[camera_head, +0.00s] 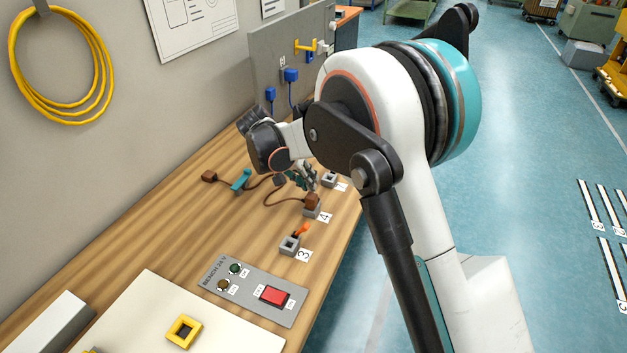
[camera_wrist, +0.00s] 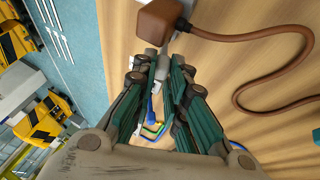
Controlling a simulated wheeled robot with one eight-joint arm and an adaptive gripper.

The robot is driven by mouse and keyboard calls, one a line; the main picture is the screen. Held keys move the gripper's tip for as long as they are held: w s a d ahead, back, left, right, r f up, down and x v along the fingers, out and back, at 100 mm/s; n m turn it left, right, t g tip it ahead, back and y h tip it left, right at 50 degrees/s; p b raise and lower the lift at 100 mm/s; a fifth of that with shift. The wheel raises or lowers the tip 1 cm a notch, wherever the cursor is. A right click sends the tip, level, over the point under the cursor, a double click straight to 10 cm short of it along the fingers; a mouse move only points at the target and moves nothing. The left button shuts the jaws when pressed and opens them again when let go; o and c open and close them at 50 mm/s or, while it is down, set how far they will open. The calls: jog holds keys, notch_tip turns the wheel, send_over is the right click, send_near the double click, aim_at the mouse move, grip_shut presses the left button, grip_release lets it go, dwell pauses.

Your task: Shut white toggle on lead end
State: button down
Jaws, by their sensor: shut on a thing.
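The lead end is a brown plug (camera_head: 311,202) on the grey socket marked 4 (camera_head: 312,213). In the wrist view the brown plug (camera_wrist: 165,20) is at the top with its brown cable (camera_wrist: 275,108) curving right. A pale grey-white toggle (camera_wrist: 162,67) stands out beside the plug, between my fingertips. My gripper (camera_head: 301,178) is low over the bench just behind the plug. In the wrist view my gripper (camera_wrist: 163,72) has its teal and grey fingers closed on the toggle. The toggle is hidden in the head view.
Socket 3 (camera_head: 289,245) with an orange toggle (camera_head: 302,229) stands nearer. Another grey socket (camera_head: 329,179) stands behind. A teal-handled piece (camera_head: 241,180) and a brown block (camera_head: 209,176) lie left. A panel with a red switch (camera_head: 273,295) is in front. A grey upright board (camera_head: 280,62) stands behind.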

jog(key=shift+w+a+f+g+h, duration=0.15)
jog(key=shift+a+f+h, duration=0.15)
jog(key=shift+h, duration=0.2)
jog(key=shift+w+a+f+g+h, duration=0.1)
jog(key=shift+a+f+g+h, duration=0.05)
jog(key=shift+a+h, duration=0.3)
jog(key=shift+n, duration=0.3)
jog(key=c, duration=1.6)
grip_release()
jog(key=v, duration=1.2)
jog(key=shift+a+f, duration=0.1)
jog(key=shift+a, duration=0.05)
